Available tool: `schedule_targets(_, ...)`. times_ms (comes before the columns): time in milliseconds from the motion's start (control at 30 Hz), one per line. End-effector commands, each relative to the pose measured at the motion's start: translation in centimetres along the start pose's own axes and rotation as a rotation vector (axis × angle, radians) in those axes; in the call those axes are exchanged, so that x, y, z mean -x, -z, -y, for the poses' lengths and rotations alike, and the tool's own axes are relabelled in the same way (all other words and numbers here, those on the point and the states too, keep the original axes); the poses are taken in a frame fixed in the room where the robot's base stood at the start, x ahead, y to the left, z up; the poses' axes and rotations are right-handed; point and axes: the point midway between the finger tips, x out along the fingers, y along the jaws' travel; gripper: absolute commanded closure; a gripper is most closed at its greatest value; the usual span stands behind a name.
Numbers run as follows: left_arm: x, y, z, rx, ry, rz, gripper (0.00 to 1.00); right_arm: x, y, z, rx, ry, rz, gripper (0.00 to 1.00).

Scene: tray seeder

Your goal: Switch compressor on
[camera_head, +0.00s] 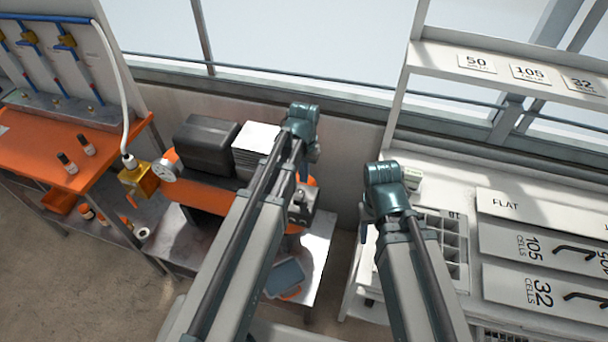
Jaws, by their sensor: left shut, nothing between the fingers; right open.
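The compressor stands on a low metal stand left of centre. It has an orange tank (205,194), a black motor housing (206,146) and a pale finned block (256,142). A round gauge (166,170) and a brass regulator (137,182) sit at its left end. A small grey box (301,206) with dark round details is at its right end, partly behind my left arm. I cannot tell a switch position. My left arm crosses in front of the compressor and my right arm is right of it. I cannot make out either gripper's fingers.
An orange-topped bench (58,150) with small bottles is at left; a white hose (122,85) runs to the regulator. A white rack (503,59) with number labels and tray panels (535,246) fills the right. Bare floor lies at lower left.

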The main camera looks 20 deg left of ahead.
Motion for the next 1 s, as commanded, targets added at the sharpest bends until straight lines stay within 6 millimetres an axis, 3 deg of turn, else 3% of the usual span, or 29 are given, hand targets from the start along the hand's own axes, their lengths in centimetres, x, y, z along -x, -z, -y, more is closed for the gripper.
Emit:
schedule_targets(33, -1.6, 0.0, 0.0, 0.0, 0.0, 0.0, 1.0, -1.5, 0.1, 0.1, 0.0, 0.0, 0.0, 0.52)
schedule_targets(100, -2.5, 0.0, 0.0, 0.0, 0.0, 0.0, 1.0, -2.5, 0.1, 0.2, 0.0, 0.0, 0.0, 0.52)
schedule_targets(300, -4.1, 0.0, 0.0, 0.0, 0.0, 0.0, 1.0, -4.1, 0.2, 0.4, -0.001, 0.0, 0.0, 0.52)
schedule_targets(1000, -4.7, 0.2, 0.0, 0.0, 0.0, 0.0, 1.0, -4.7, 0.3, 0.5, 0.0, 0.0, 0.0, 0.52)
